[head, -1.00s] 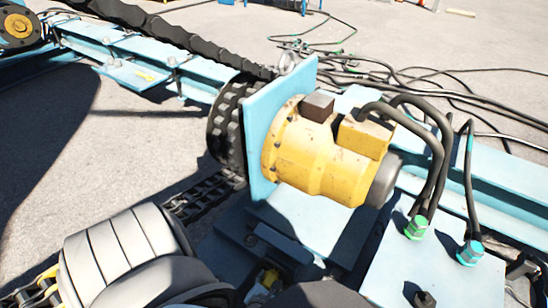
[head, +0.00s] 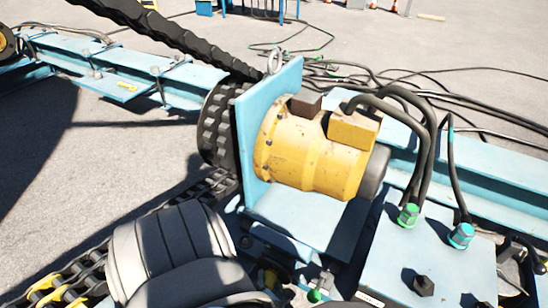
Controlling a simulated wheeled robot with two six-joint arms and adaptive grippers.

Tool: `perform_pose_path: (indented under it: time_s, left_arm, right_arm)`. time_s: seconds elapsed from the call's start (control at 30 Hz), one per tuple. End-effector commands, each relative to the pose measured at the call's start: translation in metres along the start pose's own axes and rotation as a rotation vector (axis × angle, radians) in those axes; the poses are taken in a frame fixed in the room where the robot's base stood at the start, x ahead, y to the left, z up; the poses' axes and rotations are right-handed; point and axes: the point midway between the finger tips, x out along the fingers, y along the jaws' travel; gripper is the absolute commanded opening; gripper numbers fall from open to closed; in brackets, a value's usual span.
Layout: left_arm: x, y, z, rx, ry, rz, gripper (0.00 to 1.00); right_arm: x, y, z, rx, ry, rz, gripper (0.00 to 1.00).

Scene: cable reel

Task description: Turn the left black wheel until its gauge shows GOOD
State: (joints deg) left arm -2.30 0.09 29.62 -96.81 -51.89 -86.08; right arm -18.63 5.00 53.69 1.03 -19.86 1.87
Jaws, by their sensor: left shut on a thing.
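My left arm's pale grey segmented link reaches in at the bottom left. My left gripper (head: 290,294) is at the bottom edge, partly cut off and partly hidden behind the arm. It is shut on what appears to be the left black wheel (head: 346,304), of which only a dark sliver shows at the bottom edge. How the fingers sit on it cannot be made out. No gauge face can be read in this view. My right gripper is not in view.
A yellow motor (head: 312,155) on a light-blue plate (head: 262,125) stands beyond the gripper, with a black toothed wheel (head: 217,125) behind it. A light-blue box (head: 425,262) with a black knob (head: 424,285) and hose fittings is at right. Black hoses cross the blue beam.

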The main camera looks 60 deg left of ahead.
Motion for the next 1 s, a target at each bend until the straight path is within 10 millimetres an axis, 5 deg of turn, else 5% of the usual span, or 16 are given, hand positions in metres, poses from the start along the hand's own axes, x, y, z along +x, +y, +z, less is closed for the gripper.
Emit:
perform_pose_path:
  time_s: [0.37,0.4,0.5,1.0]
  left_arm:
    - [-0.0004,-0.0002,0.0012,-0.002,-0.001,0.003,0.00]
    - [-0.0004,-0.0002,0.0012,-0.002,-0.001,0.003,0.51]
    - [-0.0001,-0.0003,0.0013,0.000,-0.001,0.002,0.65]
    - [-0.0045,0.0074,0.0050,-0.001,-0.001,0.007,0.65]
  right_arm:
    - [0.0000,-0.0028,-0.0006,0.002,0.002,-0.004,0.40]
    - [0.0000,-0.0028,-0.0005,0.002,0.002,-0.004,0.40]
    - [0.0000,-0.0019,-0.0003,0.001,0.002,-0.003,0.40]
    - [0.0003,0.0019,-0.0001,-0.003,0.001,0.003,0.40]
